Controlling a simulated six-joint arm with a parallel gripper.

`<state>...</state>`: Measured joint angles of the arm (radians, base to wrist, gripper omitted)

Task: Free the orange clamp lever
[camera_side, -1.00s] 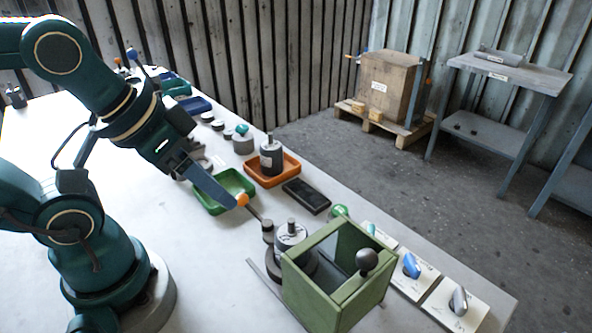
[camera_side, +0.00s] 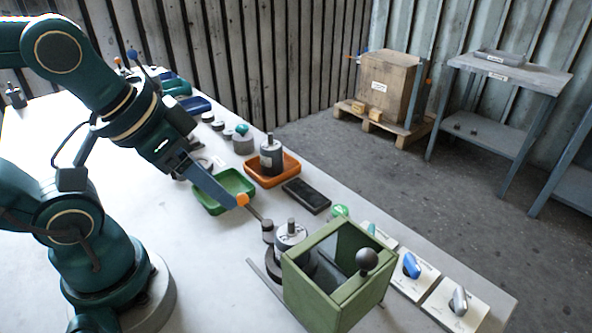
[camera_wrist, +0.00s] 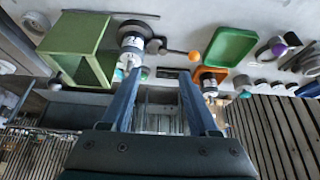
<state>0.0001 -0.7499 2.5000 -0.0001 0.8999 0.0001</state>
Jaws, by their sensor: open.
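The clamp lever (camera_side: 255,213) is a dark rod with an orange ball knob (camera_side: 242,199), running from a dark pivot post up towards my gripper (camera_side: 234,203). It stands beside a grey cylindrical housing (camera_side: 291,236) with a shaft on top. In the wrist view the orange knob (camera_wrist: 194,56) lies just beyond the tip of the right finger. My gripper (camera_wrist: 159,72) is open, its two blue-grey fingers apart with nothing held between them. In the side view the fingertips overlap the knob; whether they touch it I cannot tell.
A green open frame with a black ball knob (camera_side: 366,259) stands close right of the housing. A green tray (camera_side: 216,209) lies behind the fingers. An orange tray (camera_side: 286,180) holding a grey cylinder and a black flat box (camera_side: 306,196) lie further back.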

